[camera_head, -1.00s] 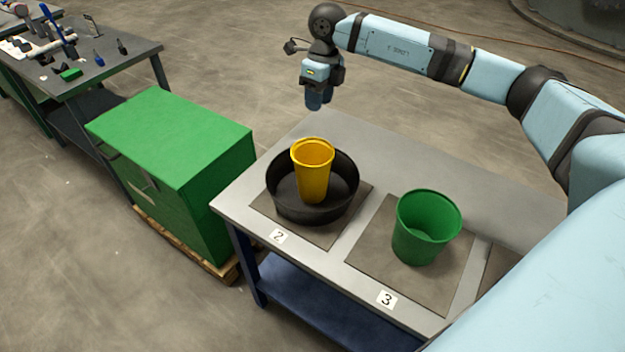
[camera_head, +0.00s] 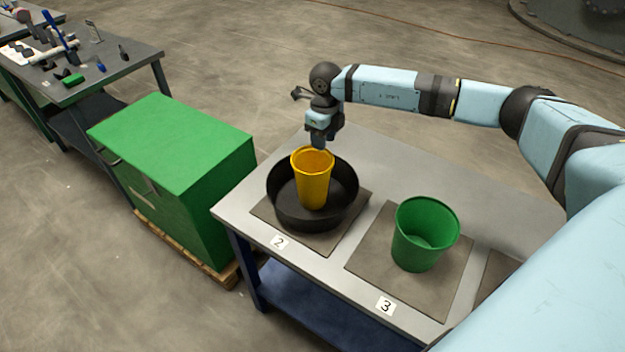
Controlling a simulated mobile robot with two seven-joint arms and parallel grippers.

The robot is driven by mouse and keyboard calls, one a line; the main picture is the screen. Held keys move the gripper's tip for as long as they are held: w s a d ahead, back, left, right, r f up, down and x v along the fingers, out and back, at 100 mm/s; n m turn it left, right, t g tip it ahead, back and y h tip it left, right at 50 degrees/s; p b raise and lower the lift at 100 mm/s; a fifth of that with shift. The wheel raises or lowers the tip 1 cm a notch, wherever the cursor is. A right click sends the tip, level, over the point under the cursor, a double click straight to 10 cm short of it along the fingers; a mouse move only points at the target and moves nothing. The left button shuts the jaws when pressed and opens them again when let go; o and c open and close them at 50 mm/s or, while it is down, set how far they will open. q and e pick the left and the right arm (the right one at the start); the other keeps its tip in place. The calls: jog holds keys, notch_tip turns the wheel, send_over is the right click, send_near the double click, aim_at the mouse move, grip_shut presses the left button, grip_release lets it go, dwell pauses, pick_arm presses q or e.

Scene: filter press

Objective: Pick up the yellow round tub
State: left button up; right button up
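The yellow round tub (camera_head: 313,182) stands upright inside a wide black round pan (camera_head: 281,212) on the mat marked 2. My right gripper (camera_head: 320,145) points down just above and behind the tub's far rim, close to it. Its fingers are small and partly hidden by the wrist and the rim, so I cannot tell how far apart they are or whether they touch the rim. My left gripper is not in view.
A green tub (camera_head: 424,235) stands on the mat marked 3, right of the pan, on the grey table (camera_head: 400,165). A large green box (camera_head: 175,150) on a pallet stands left of the table. A workbench (camera_head: 120,68) with tools is at the far left.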

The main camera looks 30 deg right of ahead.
notch_tip(320, 180, down, 2)
jog(key=shift+c, duration=0.2)
jog(key=shift+r, duration=0.1)
grip_shut()
